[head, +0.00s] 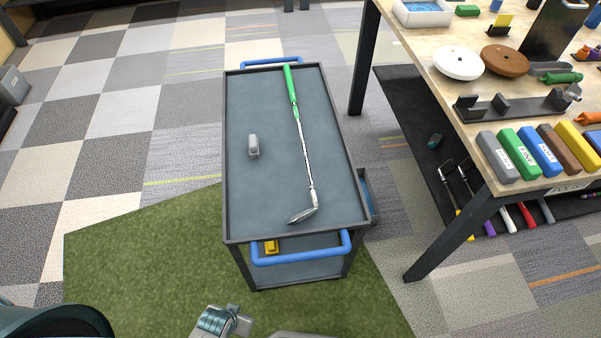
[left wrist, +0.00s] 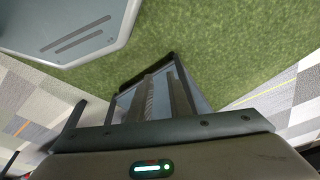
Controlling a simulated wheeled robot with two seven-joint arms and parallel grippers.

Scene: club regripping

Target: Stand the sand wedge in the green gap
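The club (head: 304,148), which I take for the sand wedge, lies lengthwise on the trolley top. Its green grip (head: 291,88) points to the far end and its metal head (head: 304,211) lies near the front edge. No gripper touches it. A grey gripper part (head: 222,321), seemingly of my left gripper, shows at the bottom edge of the head view, short of the trolley. My left gripper also shows in the left wrist view (left wrist: 155,100) above green carpet, with nothing clearly held; its opening is unclear. My right gripper is not in view. I cannot make out a green gap for certain.
The trolley (head: 232,150) has a raised rim, blue handles and a small grey object (head: 253,146) on top. The workbench (head: 440,100) at right carries a dark rack (head: 512,106) and coloured blocks, one green (head: 519,152). Several clubs rest below. Green carpet (head: 150,265) is clear at left.

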